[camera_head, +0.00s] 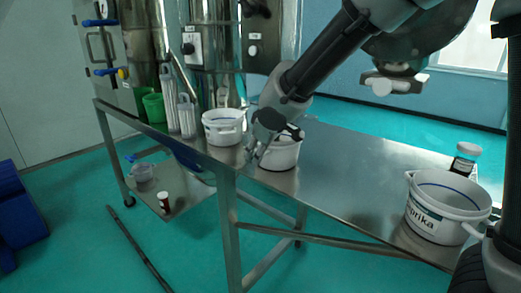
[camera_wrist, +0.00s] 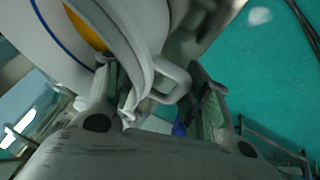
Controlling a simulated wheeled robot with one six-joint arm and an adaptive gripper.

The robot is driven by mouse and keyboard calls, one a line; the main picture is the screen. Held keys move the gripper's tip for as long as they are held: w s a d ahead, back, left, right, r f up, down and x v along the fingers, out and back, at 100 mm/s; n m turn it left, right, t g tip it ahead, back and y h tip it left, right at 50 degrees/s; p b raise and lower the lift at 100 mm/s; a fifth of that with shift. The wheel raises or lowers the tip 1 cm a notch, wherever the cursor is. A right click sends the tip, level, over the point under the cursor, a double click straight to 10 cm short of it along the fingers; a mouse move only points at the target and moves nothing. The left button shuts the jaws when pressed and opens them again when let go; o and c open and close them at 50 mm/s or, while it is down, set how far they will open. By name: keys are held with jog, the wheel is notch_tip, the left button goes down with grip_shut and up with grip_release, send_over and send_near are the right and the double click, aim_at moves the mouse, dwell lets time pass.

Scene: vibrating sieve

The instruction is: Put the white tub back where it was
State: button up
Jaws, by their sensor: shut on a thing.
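A white tub (camera_head: 282,153) is at the front part of the steel table, just right of the corner leg. My gripper (camera_head: 257,150) is at its left side, shut on the tub's side handle. In the wrist view the tub's white wall and rim (camera_wrist: 135,25) fill the upper left, with a blue line and something yellow inside. The handle (camera_wrist: 174,82) lies between my fingers (camera_wrist: 160,88). I cannot tell whether the tub's base touches the table. My arm hides part of its top.
Another white tub (camera_head: 223,128) stands close on the left, beside clear scoops (camera_head: 178,105) and a green cup (camera_head: 154,107). The steel table (camera_head: 350,180) between is bare.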

jog(key=o, duration=1.4)
jog(key=shift+f, duration=0.1)
jog(key=v, duration=1.2)
jog(key=shift+d, duration=0.1)
jog(key=s+d+m+h, duration=0.1)
jog(key=s+d+m, duration=0.3)
jog(key=d, duration=0.8)
jog(key=s+d+f+m+h, duration=0.1)
jog(key=s+d+m, duration=0.2)
jog(key=s+d, duration=0.6)
jog(key=s+d+m+g+h, duration=0.1)
jog(key=s+d+m, duration=0.3)
jog(key=d, duration=1)
jog(key=s, duration=0.2)
jog(key=shift+s+d+f+m, duration=0.25)
jog(key=shift+d+f+m, duration=0.05)
jog(key=shift+d, duration=0.1)
